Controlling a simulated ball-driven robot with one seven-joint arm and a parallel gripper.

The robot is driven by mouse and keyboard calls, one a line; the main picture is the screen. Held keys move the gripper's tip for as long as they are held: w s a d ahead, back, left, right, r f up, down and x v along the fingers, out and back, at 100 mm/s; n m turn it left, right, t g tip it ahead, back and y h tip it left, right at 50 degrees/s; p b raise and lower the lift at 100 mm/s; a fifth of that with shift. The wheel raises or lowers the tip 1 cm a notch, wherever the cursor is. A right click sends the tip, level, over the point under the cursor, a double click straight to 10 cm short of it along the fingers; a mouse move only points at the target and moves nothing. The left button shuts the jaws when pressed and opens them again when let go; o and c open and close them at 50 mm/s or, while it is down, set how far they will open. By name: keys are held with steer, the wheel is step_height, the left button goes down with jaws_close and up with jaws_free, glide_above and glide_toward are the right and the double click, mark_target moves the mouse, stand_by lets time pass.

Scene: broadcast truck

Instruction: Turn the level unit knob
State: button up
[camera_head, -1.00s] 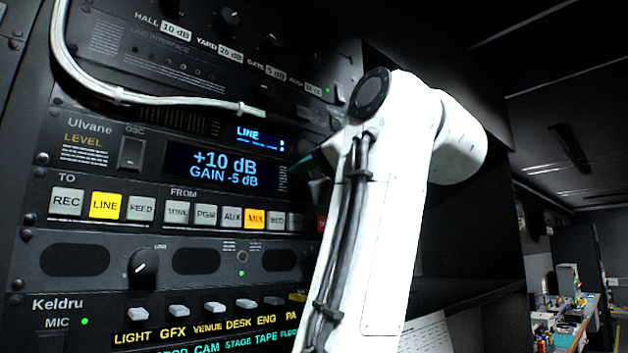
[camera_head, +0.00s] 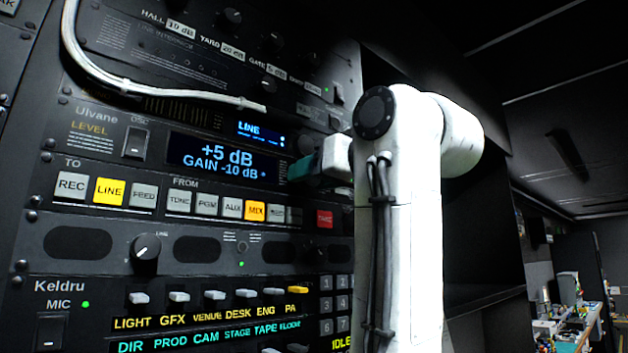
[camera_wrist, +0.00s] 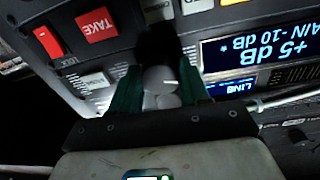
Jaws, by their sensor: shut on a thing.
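The Ulvane level unit (camera_head: 110,135) is in the rack at the left of the head view. Its lit display (camera_head: 222,162) reads +5 dB, GAIN -10 dB. My gripper (camera_head: 304,167) reaches the unit's right end, beside the display; its teal fingers show in front of the panel. In the wrist view my gripper (camera_wrist: 160,92) has one green finger on each side of a round grey and dark knob (camera_wrist: 160,78) and is shut on it. The fingers and wrist hide most of the knob in the head view.
A white cable (camera_head: 180,97) runs across the panel above the display. A red TAKE button (camera_head: 325,218) lies below my gripper, with a red switch (camera_wrist: 46,42) near it in the wrist view. Another knob (camera_head: 147,248) and rows of buttons sit lower down.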

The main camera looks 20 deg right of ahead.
steer(key=shift+d+n, duration=0.1)
steer(key=shift+n, duration=1.3)
steer(key=o, duration=1.1)
steer(key=shift+c, duration=0.2)
steer(key=b+v, duration=0.4)
steer(key=v, duration=0.6)
steer(key=shift+s+d, duration=0.2)
steer(key=shift+s, duration=0.2)
steer(key=shift+f, duration=0.15)
